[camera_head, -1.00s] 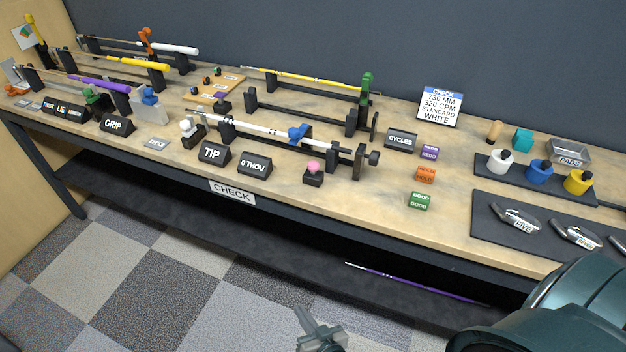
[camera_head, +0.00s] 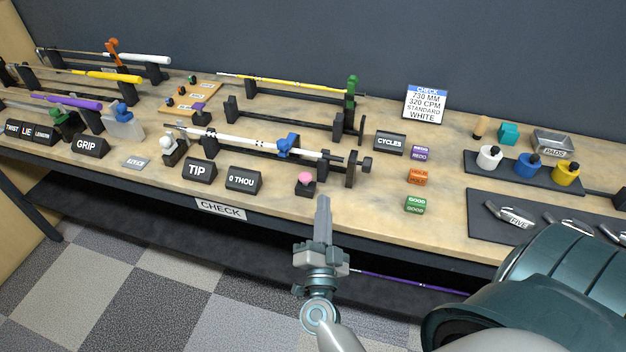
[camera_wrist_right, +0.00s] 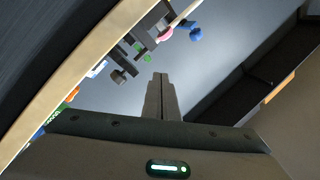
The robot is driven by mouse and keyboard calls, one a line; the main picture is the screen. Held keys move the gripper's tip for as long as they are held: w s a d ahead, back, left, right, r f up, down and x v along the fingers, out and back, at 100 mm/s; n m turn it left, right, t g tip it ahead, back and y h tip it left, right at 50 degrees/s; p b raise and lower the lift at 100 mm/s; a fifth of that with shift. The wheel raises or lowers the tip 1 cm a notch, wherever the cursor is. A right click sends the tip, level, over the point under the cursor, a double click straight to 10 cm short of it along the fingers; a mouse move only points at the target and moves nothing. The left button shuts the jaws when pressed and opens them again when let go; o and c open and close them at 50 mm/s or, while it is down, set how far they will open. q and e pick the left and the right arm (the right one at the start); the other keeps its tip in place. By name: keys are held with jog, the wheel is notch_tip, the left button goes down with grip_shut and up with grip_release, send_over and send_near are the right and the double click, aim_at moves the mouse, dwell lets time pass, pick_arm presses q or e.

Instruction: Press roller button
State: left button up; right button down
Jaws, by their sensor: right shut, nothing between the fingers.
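A small black box with a pink button (camera_head: 305,179) on top stands near the front edge of the bench, right of the "0 THOU" display; I take it as the roller button. In the right wrist view the pink button (camera_wrist_right: 167,34) shows near the top. My right gripper (camera_head: 323,203) is shut and empty, fingers pointing toward the bench, at its front edge just below and right of the pink button in the picture. Its closed fingers (camera_wrist_right: 160,82) also show in the wrist view. They look apart from the button. My left gripper is not in view.
Behind the button a white shaft (camera_head: 250,141) rests on black supports with a blue clamp (camera_head: 284,146). The TIP display (camera_head: 199,170) and 0 THOU display (camera_head: 243,179) stand to the left. GOOD (camera_head: 415,205) and orange (camera_head: 417,177) blocks sit to the right, with bare bench between.

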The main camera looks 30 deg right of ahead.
aim_at(305, 180)
jog(key=shift+d+f, duration=0.1)
jog(key=shift+d, duration=0.05)
dwell(0.3)
jog(key=w+d+p, duration=0.1)
jog(key=w, duration=0.2)
jog(key=w+d+p, duration=0.1)
jog(key=w+p, duration=0.1)
jog(key=w+d+p, duration=0.1)
jog(key=w, duration=0.2)
jog(key=shift+w+d, duration=0.35)
jog(key=shift+a+f, duration=0.3)
